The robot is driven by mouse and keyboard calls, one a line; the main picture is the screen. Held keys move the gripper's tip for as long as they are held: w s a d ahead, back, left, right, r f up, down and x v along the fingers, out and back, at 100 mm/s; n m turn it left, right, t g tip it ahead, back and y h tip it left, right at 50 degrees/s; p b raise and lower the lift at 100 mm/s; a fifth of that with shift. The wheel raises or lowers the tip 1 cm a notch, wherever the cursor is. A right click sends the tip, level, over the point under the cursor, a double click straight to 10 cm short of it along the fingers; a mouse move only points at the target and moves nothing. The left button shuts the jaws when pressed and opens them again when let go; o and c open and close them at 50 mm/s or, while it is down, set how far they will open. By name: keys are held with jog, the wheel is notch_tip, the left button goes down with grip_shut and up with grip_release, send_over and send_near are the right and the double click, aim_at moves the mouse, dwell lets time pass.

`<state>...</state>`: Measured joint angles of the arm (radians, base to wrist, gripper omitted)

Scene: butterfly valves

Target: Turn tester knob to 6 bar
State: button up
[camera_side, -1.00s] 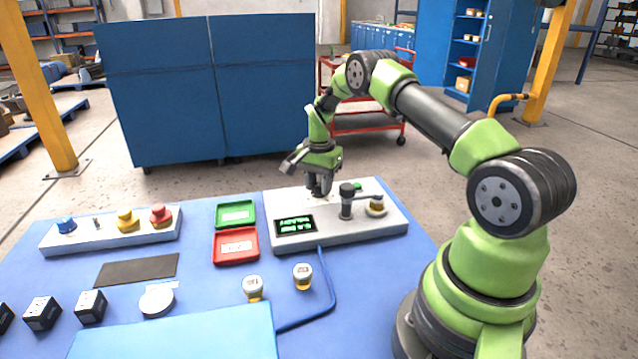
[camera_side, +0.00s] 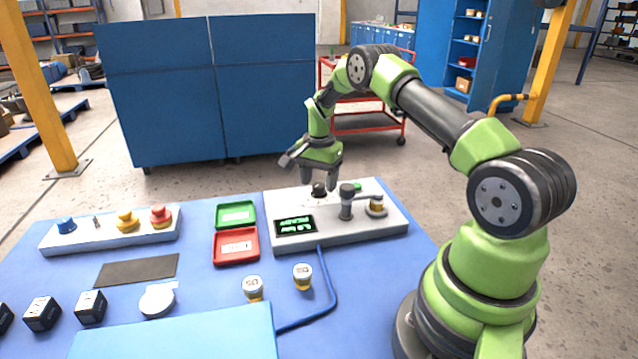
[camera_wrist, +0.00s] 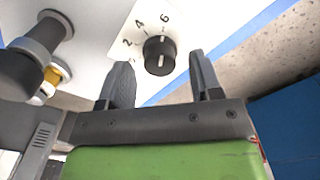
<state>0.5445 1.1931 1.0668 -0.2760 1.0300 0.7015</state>
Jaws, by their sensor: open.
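The tester (camera_side: 365,226) is a pale box at the back right of the blue table, with a lit green display (camera_side: 294,225) too small to read surely. Its black knob (camera_side: 319,189) stands on a white dial plate. In the wrist view the knob (camera_wrist: 160,54) sits beside the printed numbers 2, 4 and 6 (camera_wrist: 165,18). The knob's white marks appear to line up roughly toward the 6. My gripper (camera_side: 318,176) is just above the knob, apart from it. In the wrist view its two fingers (camera_wrist: 160,60) are spread and empty, with the knob showing beyond the gap.
A black-topped clamp post with a lever and a brass fitting (camera_side: 375,205) stands on the tester right of the knob. Green (camera_side: 236,205) and red (camera_side: 222,260) trays lie left. A button box (camera_side: 100,240) is farther left. A blue hose runs in front.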

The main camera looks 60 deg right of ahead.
aim_at(318, 185)
notch_tip(318, 185, up, 9)
dwell(0.3)
jog(key=shift+f, duration=0.1)
jog(key=s+a+r+n+t, duration=0.35)
jog(key=a+r+n, duration=0.25)
jog(key=a+r, duration=0.85)
jog(key=s+a+r+n+t+y, duration=0.1)
jog(key=s+a+n+t, duration=0.1)
jog(key=s+a, duration=0.3)
jog(key=s+a+r+n+t+y, duration=0.1)
jog(key=s+a+n, duration=0.4)
jog(key=s, duration=0.8)
jog(key=shift+r+t, duration=0.35)
jog(key=shift+r, duration=0.25)
